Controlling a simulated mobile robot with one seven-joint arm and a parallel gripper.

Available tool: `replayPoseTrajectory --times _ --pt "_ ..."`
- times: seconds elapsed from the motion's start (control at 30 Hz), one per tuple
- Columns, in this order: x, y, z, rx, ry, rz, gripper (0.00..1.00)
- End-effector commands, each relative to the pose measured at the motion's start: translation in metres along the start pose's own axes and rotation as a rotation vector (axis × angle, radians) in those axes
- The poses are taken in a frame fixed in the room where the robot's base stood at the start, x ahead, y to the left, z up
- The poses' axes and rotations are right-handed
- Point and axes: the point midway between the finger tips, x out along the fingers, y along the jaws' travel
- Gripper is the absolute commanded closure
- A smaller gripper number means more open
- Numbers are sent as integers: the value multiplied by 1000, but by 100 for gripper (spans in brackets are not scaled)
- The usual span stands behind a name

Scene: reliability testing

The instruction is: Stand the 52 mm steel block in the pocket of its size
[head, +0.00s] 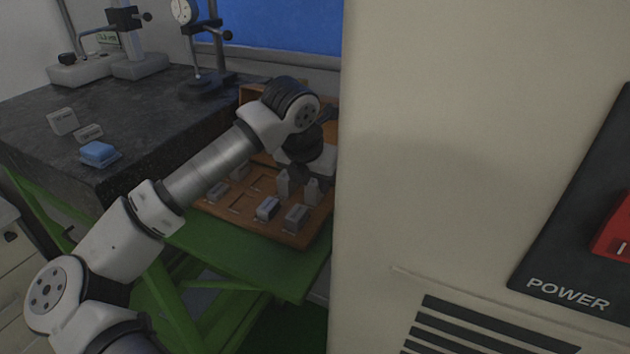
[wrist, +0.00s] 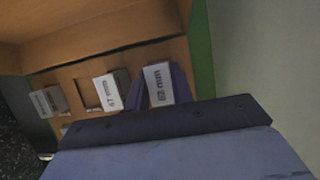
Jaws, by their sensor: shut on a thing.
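My gripper (wrist: 162,90) is shut on a grey steel block (wrist: 157,82) with a white label ending in "mm"; its number is not clearly legible. A bluish finger shows on each side of this block in the wrist view. In the head view my gripper (head: 300,180) is over the right part of the wooden pocket tray (head: 275,234), by the cream cabinet. I cannot tell whether the held block touches the tray. Left of it in the wrist view stands a block marked 47 mm (wrist: 111,90). An empty pocket (wrist: 88,93) lies beside that.
Several other labelled blocks stand in the tray, including front ones (head: 268,208) and (head: 296,217). The cream cabinet (head: 430,130) rises close on the right. The dark granite plate (head: 40,150) holds two grey blocks (head: 63,121) (head: 89,132), a blue item (head: 100,152) and gauge stands.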

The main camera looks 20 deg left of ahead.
Motion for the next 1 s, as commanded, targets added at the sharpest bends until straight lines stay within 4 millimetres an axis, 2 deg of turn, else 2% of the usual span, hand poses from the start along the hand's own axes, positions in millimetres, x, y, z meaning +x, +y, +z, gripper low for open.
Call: replayPoseTrajectory --times 0.1,0.13,0.3,0.67,0.77,1.0 --pt "-1 0 1 0 -2 1 100" --pt "-1 0 1 0 -2 1 73" --pt "-1 0 0 0 -1 1 51" --pt "-5 1 0 0 0 2 51" --pt "-18 1 0 0 -2 3 51" --pt "-71 1 0 0 -3 5 51"
